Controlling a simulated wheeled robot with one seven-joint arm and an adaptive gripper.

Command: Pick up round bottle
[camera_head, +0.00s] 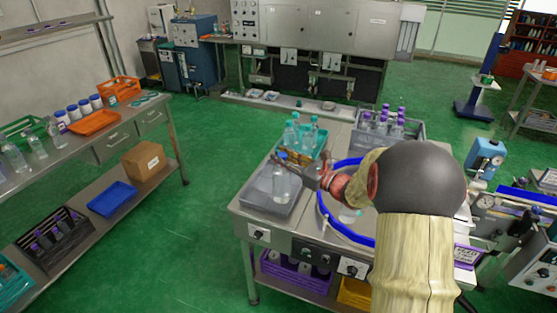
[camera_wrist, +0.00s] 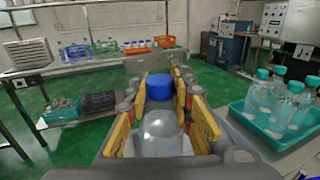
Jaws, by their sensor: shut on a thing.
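The clear round bottle (camera_wrist: 160,135) with a blue cap (camera_wrist: 159,87) is between the yellow-padded fingers of my gripper (camera_wrist: 162,110) in the wrist view. In the head view the bottle (camera_head: 280,187) is upright at the grey tray (camera_head: 262,204) on the front left of the metal worktable. My gripper (camera_head: 297,168) reaches it from the right and is shut on it. I cannot tell whether the bottle's base touches the tray. Part of the bottle is hidden behind the fingers.
A teal crate of clear bottles (camera_head: 303,150) stands just behind the grey tray and shows at right in the wrist view (camera_wrist: 256,130). A grey crate of purple-capped bottles (camera_head: 420,130) is at the back right. A blue ring (camera_head: 325,208) lies beside my arm.

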